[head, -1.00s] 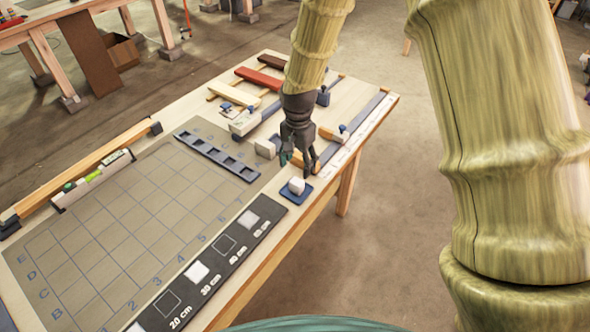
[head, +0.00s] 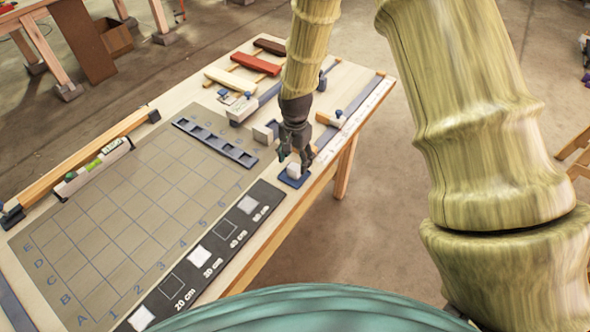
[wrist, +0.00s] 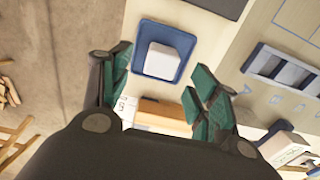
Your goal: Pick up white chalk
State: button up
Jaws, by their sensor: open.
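The white chalk (head: 294,170) is a small white block on a blue tray (head: 287,181) near the table's right edge. In the wrist view the chalk (wrist: 165,58) sits inside the blue tray (wrist: 143,45), ahead of the fingertips. My gripper (head: 294,160) is right above and behind the chalk in the head view, partly covering it. In the wrist view my gripper (wrist: 160,75) shows two green-padded fingers spread apart, with nothing held between them. The chalk lies roughly in line with the gap between them.
A dark strip with white squares (head: 200,257) and a gridded mat (head: 130,215) lie to the left. A blue slotted rack (head: 215,145) is nearby. Wooden blocks and a ruler (head: 370,105) lie behind my gripper. Bare floor lies beyond the table's right edge.

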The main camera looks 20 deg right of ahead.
aim_at(295, 167)
notch_tip(295, 167, down, 3)
jog(key=shift+a+r+p, duration=0.15)
jog(key=shift+r+p, duration=0.05)
jog(key=shift+p, duration=0.55)
jog(key=shift+s+f+p, duration=0.1)
jog(key=shift+f+p, duration=0.25)
jog(key=shift+f, duration=0.8)
jog(key=c, duration=1.2)
jog(key=shift+r, duration=0.15)
jog(key=shift+r+b, duration=1.2)
jog(key=shift+r, duration=0.3)
jog(key=s+a+b, duration=0.1)
jog(key=s, duration=0.4)
jog(key=s+a+r+b, duration=0.1)
jog(key=s+b, duration=0.1)
jog(key=s, duration=0.3)
jog(key=s+a+b, duration=0.1)
jog(key=s+b, duration=0.1)
jog(key=s, duration=0.3)
jog(key=shift+s+a+r, duration=0.25)
jog(key=shift+a+r, duration=0.1)
jog(key=shift+r, duration=0.05)
